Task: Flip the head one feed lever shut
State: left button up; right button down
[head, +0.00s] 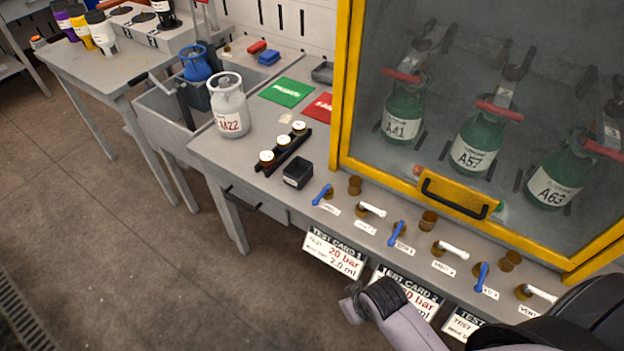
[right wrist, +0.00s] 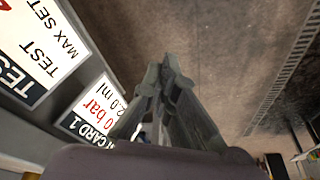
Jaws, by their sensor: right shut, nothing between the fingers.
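The leftmost blue lever (head: 321,195) is on the bench front below the yellow-framed cabinet, slanting down to the left; I take it as the head one feed lever. Its label is too small to read surely. A white lever (head: 372,210) is to its right. The lever does not show clearly in the right wrist view. My right arm comes in from the bottom, and its end is in front of the bench, below and right of that lever, apart from it. My right gripper (right wrist: 168,75) is shut and empty. My left gripper is not in view.
More blue levers (head: 397,234) and white levers (head: 452,250) continue right along the bench edge. Test cards (head: 335,252) hang below it; one shows in the right wrist view (right wrist: 92,112). The floor in front is clear.

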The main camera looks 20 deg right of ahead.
jog(key=w+a+r+n+y, duration=0.2)
jog(key=w+a+r+n, duration=0.15)
jog(key=w+r, duration=0.4)
jog(key=w+a+r+n+y, duration=0.1)
jog(key=w+a+r+n, duration=0.1)
jog(key=w+a+r, duration=0.5)
jog(key=w+d+r+h, duration=0.1)
jog(key=w+d+r, duration=0.9)
jog(key=w, duration=0.3)
jog(key=shift+w+d+p, duration=0.25)
jog(key=shift+w+p, duration=0.05)
jog(key=shift+w, duration=0.1)
jog(key=shift+m, duration=0.25)
jog(key=shift+f, duration=0.1)
